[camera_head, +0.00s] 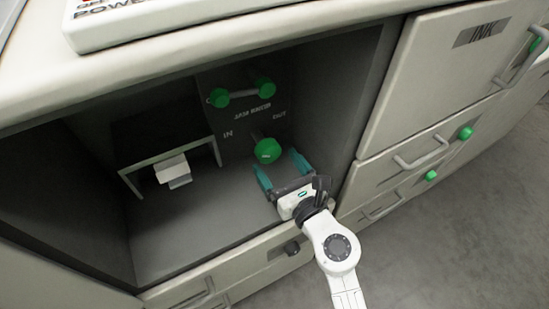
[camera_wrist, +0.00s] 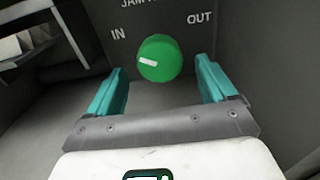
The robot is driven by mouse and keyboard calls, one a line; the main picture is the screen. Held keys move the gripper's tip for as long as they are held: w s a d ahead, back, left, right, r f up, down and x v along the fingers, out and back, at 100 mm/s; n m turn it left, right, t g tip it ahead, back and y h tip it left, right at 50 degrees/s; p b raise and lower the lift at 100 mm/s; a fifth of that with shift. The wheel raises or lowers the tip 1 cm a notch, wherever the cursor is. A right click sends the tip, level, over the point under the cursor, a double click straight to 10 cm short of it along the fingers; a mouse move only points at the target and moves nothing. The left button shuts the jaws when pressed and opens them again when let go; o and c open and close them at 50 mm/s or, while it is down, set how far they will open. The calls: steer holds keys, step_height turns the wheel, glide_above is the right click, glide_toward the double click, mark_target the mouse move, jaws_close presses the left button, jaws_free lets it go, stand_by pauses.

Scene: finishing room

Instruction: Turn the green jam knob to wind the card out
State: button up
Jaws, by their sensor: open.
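The green jam knob (camera_head: 267,150) sticks out from the dark back panel of an open bay, below the printed words IN and OUT. In the wrist view the knob (camera_wrist: 160,58) has a white mark on its left part. My gripper (camera_head: 283,172) is inside the bay, in front of the knob. Its teal fingers are open, and in the wrist view the gripper (camera_wrist: 160,85) has one finger at each side, with the knob between and beyond them. I cannot tell whether the fingertips reach the knob. A white card-like piece (camera_head: 173,170) sits at a slot frame on the left.
A green-ended handle (camera_head: 242,93) is above the knob. The bay's right wall (camera_head: 345,110) is close to my gripper. The bay floor (camera_head: 200,225) is clear.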

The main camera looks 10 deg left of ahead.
steer(key=shift+x, duration=1.2)
steer(key=shift+c, duration=0.3)
steer(key=c, duration=1)
